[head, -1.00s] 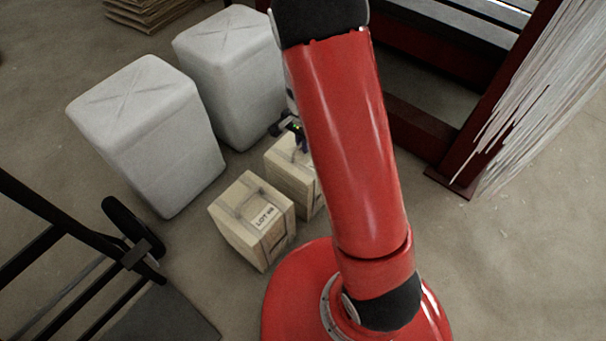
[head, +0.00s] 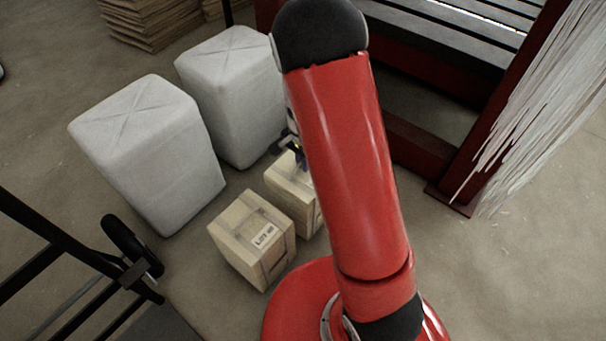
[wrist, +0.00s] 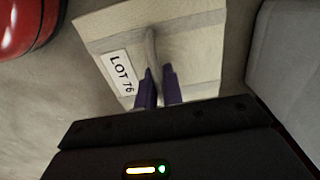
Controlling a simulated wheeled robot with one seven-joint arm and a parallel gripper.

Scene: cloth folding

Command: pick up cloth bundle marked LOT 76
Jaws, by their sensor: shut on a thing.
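The cloth bundle marked LOT 76 (wrist: 185,50) is a cream block with a cloth strap (wrist: 151,44) across its face and a white label (wrist: 121,73) that reads LOT 76. In the wrist view, my gripper (wrist: 158,78) has its two purple fingers shut on the strap, beside the label. In the head view this bundle (head: 289,185) stands behind my red arm, which hides its right part. My gripper (head: 293,148) shows only in part there, at the bundle's top. Whether the bundle is clear of the floor cannot be told.
A second cream bundle (head: 245,235) with an unclear label stands close in front, at the left. Two large white bales (head: 150,150) (head: 235,95) stand behind and left. A black trolley (head: 100,260) is at the lower left. A dark red frame (head: 465,165) stands at the right.

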